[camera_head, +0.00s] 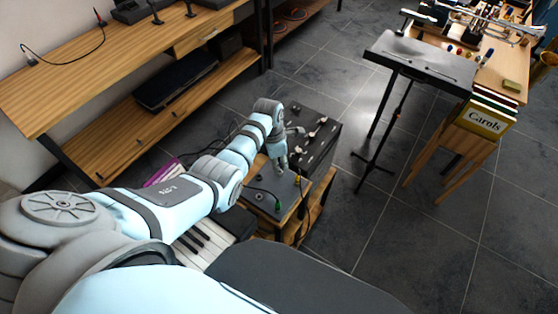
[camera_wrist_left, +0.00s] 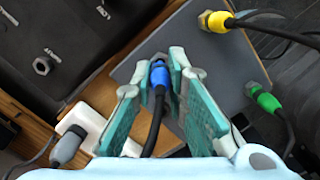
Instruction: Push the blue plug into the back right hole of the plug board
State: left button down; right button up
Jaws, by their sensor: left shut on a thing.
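The plug board (camera_head: 264,182) is a grey plate on a low wooden stand in the head view. In the left wrist view the grey board (camera_wrist_left: 205,55) lies under my left gripper. My left gripper (camera_head: 281,168) is over the board's far part and is shut on the blue plug (camera_wrist_left: 158,80). The plug sits between the teal finger pads with its black cable trailing towards the camera. Its tip points at the board; whether it is in a hole cannot be told. A yellow plug (camera_wrist_left: 216,21) and a green plug (camera_wrist_left: 266,101) stand on the board. My right gripper is not in view.
A black case (camera_head: 318,135) with metal jacks stands right behind the board. A grey plug (camera_wrist_left: 68,146) sits in a white block beside the board. A keyboard (camera_head: 205,240) lies in front.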

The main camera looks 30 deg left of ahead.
pick_arm(q)
jog(key=shift+s+f+b, duration=0.1)
jog(key=shift+f+b, duration=0.85)
jog(key=shift+f, duration=0.3)
dwell(0.4)
jog(key=c, duration=1.5)
grip_release()
jog(key=r, duration=0.8)
jog(key=a+r, duration=0.1)
jog(key=r, duration=0.3)
jog(key=shift+s+a, duration=0.1)
jog(key=shift+s, duration=0.2)
